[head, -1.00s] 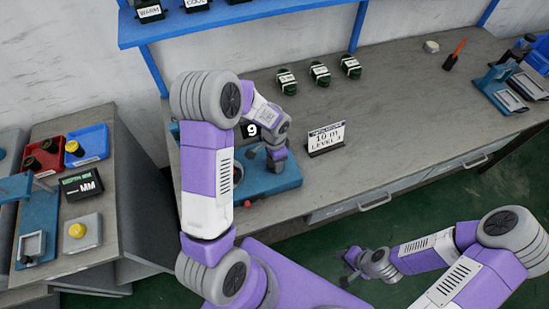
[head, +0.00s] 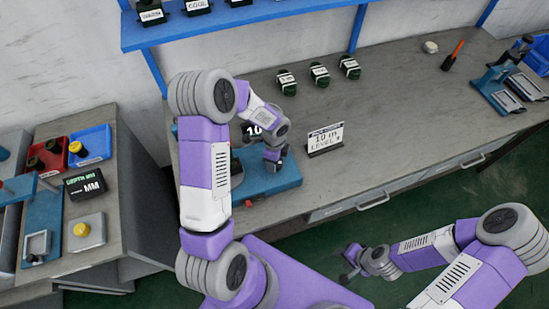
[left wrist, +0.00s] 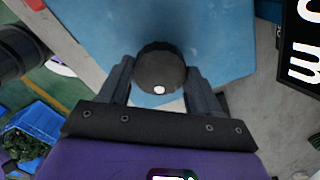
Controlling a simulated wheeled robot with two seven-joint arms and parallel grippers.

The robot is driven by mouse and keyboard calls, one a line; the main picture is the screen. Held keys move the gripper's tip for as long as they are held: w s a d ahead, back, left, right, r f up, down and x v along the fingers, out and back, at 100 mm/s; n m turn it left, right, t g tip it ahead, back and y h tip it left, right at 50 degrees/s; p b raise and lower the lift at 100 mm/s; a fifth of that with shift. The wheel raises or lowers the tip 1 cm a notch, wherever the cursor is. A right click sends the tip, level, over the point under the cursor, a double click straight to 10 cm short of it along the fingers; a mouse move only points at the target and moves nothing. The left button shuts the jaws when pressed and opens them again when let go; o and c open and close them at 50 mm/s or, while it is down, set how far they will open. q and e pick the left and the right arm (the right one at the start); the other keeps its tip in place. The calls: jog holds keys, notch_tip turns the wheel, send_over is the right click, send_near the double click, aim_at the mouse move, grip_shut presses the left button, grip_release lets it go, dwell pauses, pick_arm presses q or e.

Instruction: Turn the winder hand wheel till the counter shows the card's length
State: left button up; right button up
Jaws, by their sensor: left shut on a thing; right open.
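The winder stands on a blue base (head: 285,178) on the bench, largely hidden behind my left arm. Its counter (head: 254,130) reads 10 in white. The card (head: 325,139) stands to the right of the winder and reads 10 m, with LEVEL below. My left gripper (head: 273,160) is over the blue base. In the left wrist view its fingers (left wrist: 160,88) are shut on a dark round knob (left wrist: 158,65) above the blue base. The rest of the hand wheel is hidden. My right gripper (head: 350,265) is open and empty, over the floor in front of the bench.
Several dark labelled pieces (head: 320,75) stand at the back of the bench, below a blue shelf (head: 235,27). A blue fixture (head: 505,85) is at the far right. A side table (head: 110,225) with trays stands at left.

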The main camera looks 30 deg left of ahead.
dwell(0.3)
pick_arm(q)
jog(key=o, duration=1.1)
jog(key=shift+c, duration=0.2)
notch_tip(320, 180, up, 8)
jog(key=shift+f+p, duration=0.15)
jog(key=shift+p, duration=0.55)
